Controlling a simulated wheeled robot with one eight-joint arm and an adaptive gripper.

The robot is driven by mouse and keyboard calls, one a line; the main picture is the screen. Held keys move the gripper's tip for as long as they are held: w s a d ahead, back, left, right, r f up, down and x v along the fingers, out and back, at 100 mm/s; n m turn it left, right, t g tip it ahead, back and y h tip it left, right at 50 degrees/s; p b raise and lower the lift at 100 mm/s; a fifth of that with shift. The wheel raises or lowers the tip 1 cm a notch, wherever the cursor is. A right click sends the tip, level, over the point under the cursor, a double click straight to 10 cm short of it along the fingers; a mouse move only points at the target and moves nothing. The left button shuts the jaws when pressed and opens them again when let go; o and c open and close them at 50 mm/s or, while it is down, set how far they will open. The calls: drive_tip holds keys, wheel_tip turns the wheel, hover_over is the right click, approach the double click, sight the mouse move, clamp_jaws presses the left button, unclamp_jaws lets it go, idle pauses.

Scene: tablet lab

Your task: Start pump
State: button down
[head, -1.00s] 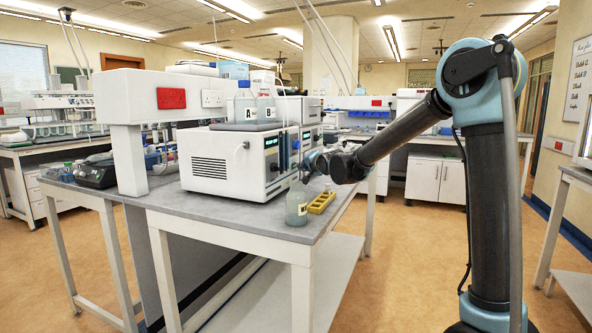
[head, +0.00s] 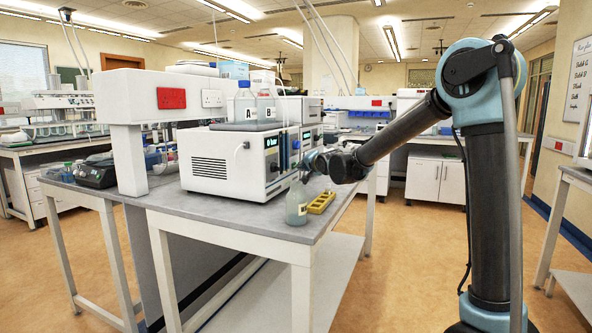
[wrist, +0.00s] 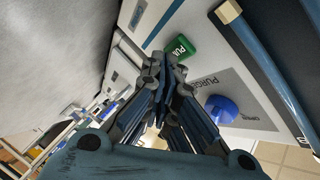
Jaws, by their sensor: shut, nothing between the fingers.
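The white pump unit (head: 228,160) stands on the grey bench, with a dark display (head: 271,142) on its front. In the wrist view, its front panel shows a green button (wrist: 181,47) with partly hidden white lettering that starts "PU". A round blue knob (wrist: 221,109) sits beside the word PURGE. My gripper (wrist: 164,62) is shut and empty, its fingertips close to the green button and covering part of its surroundings. I cannot tell whether they touch it. In the head view my gripper (head: 305,166) is at the pump's front face, small and partly hidden by its own wrist.
Bottles marked A (head: 245,102) and B (head: 266,105) stand on top of the pump. A greyish bottle (head: 296,204) and a yellow rack (head: 321,202) stand on the bench below my gripper. A white shelf post (head: 128,160) rises at the left.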

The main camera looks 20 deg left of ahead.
drive_tip(key=shift+d, duration=0.25)
drive_tip(key=d, duration=0.6)
drive_tip(key=shift+s, duration=0.3)
idle(0.5)
